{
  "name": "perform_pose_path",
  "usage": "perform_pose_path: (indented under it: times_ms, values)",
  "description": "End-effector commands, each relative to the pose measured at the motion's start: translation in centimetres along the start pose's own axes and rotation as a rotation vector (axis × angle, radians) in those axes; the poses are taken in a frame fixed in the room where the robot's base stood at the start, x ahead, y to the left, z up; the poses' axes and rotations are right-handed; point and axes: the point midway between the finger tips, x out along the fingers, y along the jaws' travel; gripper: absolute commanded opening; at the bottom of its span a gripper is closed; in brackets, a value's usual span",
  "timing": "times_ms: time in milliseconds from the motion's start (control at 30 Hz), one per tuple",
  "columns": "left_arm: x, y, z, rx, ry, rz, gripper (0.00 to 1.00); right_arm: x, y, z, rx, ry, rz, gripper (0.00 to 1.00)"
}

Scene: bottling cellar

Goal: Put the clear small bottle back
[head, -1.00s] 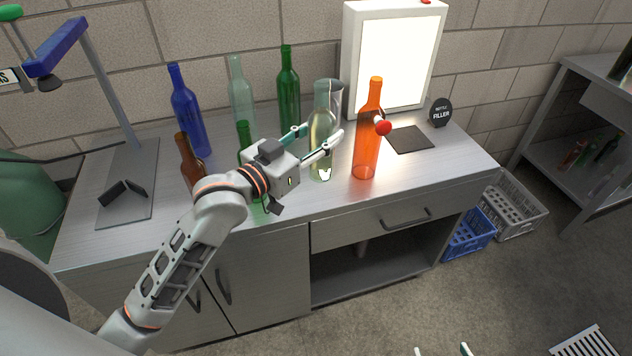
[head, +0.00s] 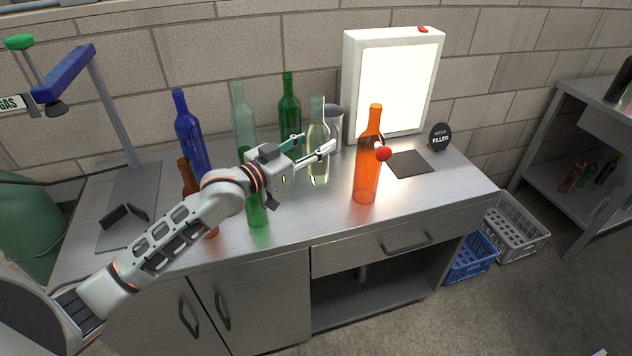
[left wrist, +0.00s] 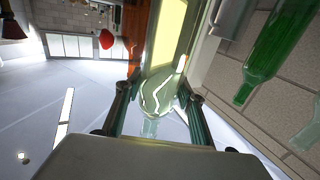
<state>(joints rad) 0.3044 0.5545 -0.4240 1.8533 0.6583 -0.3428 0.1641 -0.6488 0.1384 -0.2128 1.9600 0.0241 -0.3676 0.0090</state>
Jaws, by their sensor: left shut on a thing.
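The clear small bottle (head: 318,160), see-through with a pale yellowish tint, is upright between the fingers of my left gripper (head: 314,149). The gripper is shut on it from the left. In the left wrist view the bottle (left wrist: 158,92) lies between the two fingers (left wrist: 160,115). I cannot tell whether its base touches the counter (head: 310,217). My right gripper is not in view.
An orange bottle (head: 367,170) stands close on the right. Blue (head: 190,135), brown (head: 187,175) and green (head: 257,210) bottles stand left. A dark mat (head: 408,164) lies right, before the light box (head: 349,95).

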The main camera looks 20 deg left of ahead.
Motion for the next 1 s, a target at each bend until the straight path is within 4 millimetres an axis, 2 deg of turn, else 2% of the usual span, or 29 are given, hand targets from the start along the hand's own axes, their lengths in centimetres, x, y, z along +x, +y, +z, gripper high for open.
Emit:
perform_pose_path:
  times_ms: [100, 300, 467, 800, 1000]
  values:
    - [0.0, 0.0, 2.7, -0.002, 0.003, 0.000, 0.00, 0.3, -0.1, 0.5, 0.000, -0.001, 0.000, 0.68]
    - [0.0, 0.0, 5.7, -0.001, 0.005, 0.000, 0.00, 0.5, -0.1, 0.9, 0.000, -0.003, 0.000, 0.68]
    - [0.1, 0.0, 6.5, 0.001, 0.006, 0.001, 0.00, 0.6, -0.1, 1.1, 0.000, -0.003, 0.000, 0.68]
    - [0.1, -0.1, 10.5, 0.001, 0.005, 0.000, 0.00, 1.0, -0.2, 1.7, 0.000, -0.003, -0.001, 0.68]
    - [0.1, 0.0, 10.6, 0.001, 0.008, 0.000, 0.00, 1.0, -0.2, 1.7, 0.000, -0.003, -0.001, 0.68]
